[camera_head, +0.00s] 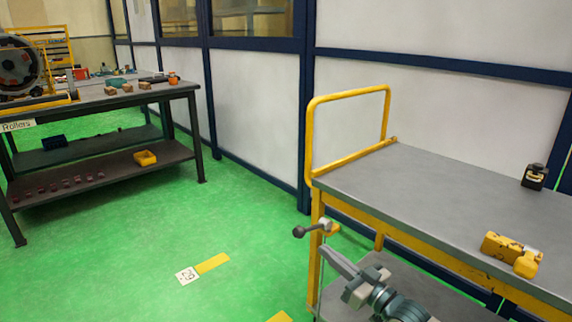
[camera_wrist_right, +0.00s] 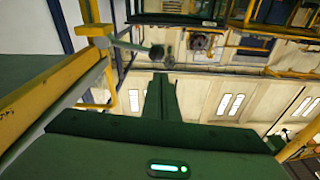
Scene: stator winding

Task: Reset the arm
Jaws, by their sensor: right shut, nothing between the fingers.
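My right gripper (camera_head: 330,252) is at the lower middle right of the head view, in front of the near end of the yellow-framed cart. Its fingers are together with nothing between them, pointing up and to the left. In the right wrist view the closed fingers (camera_wrist_right: 160,95) show in the middle, with the cart's yellow frame (camera_wrist_right: 95,28) close by at the left. My left gripper is not in the head view.
The cart's grey top (camera_head: 420,190) holds a yellow tool (camera_head: 511,252) and a small black-and-yellow object (camera_head: 535,177). A dark workbench (camera_head: 110,100) with a lower shelf stands at the left. Green floor (camera_head: 130,250) is open between, with a floor marker (camera_head: 187,276).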

